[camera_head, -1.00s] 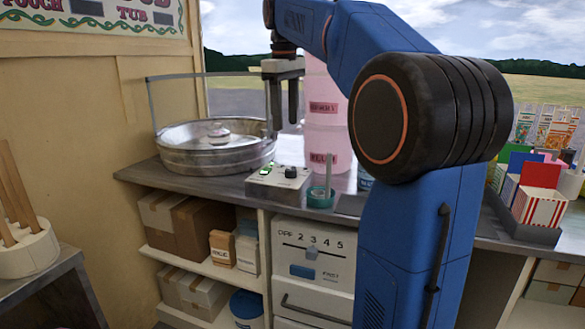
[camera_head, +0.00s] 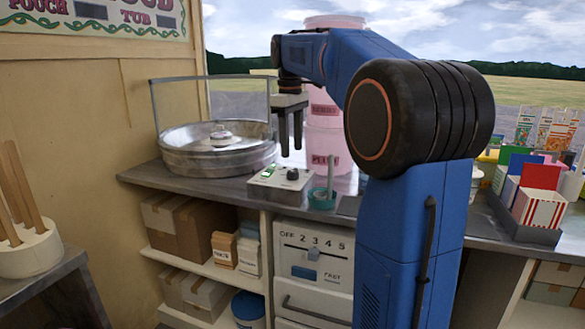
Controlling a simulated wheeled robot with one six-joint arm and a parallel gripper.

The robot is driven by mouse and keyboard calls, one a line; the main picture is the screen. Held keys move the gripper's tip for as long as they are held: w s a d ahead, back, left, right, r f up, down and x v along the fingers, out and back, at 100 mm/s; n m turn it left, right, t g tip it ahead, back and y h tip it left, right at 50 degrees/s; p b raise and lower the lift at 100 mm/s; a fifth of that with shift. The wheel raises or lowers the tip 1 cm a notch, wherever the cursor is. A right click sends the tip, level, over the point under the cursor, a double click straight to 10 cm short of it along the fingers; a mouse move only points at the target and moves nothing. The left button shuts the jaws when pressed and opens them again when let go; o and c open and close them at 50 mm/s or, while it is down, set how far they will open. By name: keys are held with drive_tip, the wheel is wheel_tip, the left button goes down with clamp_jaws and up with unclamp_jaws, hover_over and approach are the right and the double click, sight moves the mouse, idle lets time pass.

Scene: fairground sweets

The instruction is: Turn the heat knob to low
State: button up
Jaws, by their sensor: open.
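The control box (camera_head: 279,184) is a small pale box on the counter, right of the round metal pan. It has a green lit switch (camera_head: 267,173) on its left and a dark round knob (camera_head: 293,174) on its right. The knob's pointer and markings are too small to read. My gripper (camera_head: 291,147) points down with its two dark fingers a little apart, above the knob in the picture. A gap shows between the fingertips and the knob. The gripper is empty.
The round metal pan (camera_head: 190,164) with a clear shield stands left of the box. A teal cup (camera_head: 322,199) with an upright stick stands close on the right. Pink tubs (camera_head: 323,140) stand behind. Below is a drawer unit with a numbered slider (camera_head: 313,254).

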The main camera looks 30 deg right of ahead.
sight(293, 171)
drive_tip(key=f, duration=0.7)
drive_tip(key=shift+d+f, duration=0.2)
drive_tip(key=shift+f, duration=0.1)
drive_tip(key=c, duration=1.1)
